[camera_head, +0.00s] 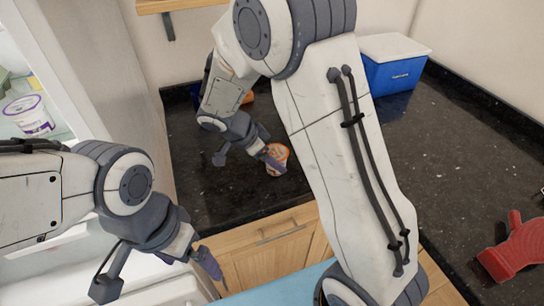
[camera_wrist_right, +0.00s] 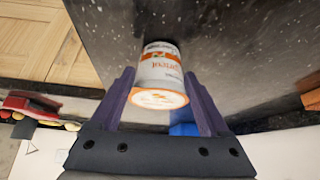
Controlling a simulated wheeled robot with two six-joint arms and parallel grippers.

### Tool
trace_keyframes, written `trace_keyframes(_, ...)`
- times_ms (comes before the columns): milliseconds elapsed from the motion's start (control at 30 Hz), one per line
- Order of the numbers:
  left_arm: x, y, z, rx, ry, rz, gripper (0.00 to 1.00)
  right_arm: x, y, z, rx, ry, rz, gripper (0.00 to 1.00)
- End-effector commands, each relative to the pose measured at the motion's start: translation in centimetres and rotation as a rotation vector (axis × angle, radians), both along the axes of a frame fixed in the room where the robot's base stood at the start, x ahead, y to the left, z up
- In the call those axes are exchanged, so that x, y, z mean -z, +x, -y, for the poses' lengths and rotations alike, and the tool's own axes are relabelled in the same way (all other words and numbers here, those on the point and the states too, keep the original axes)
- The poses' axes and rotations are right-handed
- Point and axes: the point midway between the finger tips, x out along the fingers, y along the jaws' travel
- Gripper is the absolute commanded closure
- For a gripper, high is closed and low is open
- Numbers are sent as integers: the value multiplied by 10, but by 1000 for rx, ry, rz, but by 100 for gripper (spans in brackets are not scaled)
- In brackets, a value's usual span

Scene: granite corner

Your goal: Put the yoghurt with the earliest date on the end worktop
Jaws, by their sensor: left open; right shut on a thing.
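My right gripper (camera_head: 246,163) is shut on a white yoghurt cup (camera_head: 277,159) with orange print, over the dark granite worktop (camera_head: 215,190) near its front edge. In the right wrist view the yoghurt cup (camera_wrist_right: 161,70) sits between the fingers of the right gripper (camera_wrist_right: 162,98), its orange-and-white lid towards the camera. I cannot tell whether its base touches the worktop, and no date is readable. A white tub with a purple rim (camera_head: 28,116) stands in the open fridge (camera_head: 62,62) at the left. My left gripper (camera_head: 158,277) is open and empty in front of the fridge.
A blue cool box (camera_head: 394,68) with a white lid stands at the back of the worktop. A red mitt (camera_head: 515,248) lies at the right. A wooden shelf (camera_head: 180,5) is on the wall. My right arm hides the middle; the right-hand worktop (camera_head: 450,150) is largely clear.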

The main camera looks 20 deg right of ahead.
Motion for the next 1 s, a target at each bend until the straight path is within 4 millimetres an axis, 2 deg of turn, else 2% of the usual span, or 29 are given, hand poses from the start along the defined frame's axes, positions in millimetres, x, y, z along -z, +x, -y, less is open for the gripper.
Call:
trace_keyframes(133, 7, 0, 0, 0, 0, 0, 0, 4, 0, 0, 0, 0, 1, 85)
trace_keyframes(167, 6, 0, 0, 0, 0, 0, 0, 4, 0, 0, 1, 0, 1, 17)
trace_keyframes(200, 5, 0, 0, 0, 0, 0, 0, 3, 0, 0, 1, 0, 1, 2)
trace_keyframes(467, 4, 0, 0, 0, 0, 0, 0, 2, 0, 0, 0, 0, 0, 0)
trace_keyframes(633, 0, 0, 0, 0, 0, 0, 0, -7, 1, -4, -2, 1, 5, 0)
trace_keyframes(1000, 7, 0, 0, 0, 0, 0, 0, -73, -5, -47, -2, 3, 6, 0)
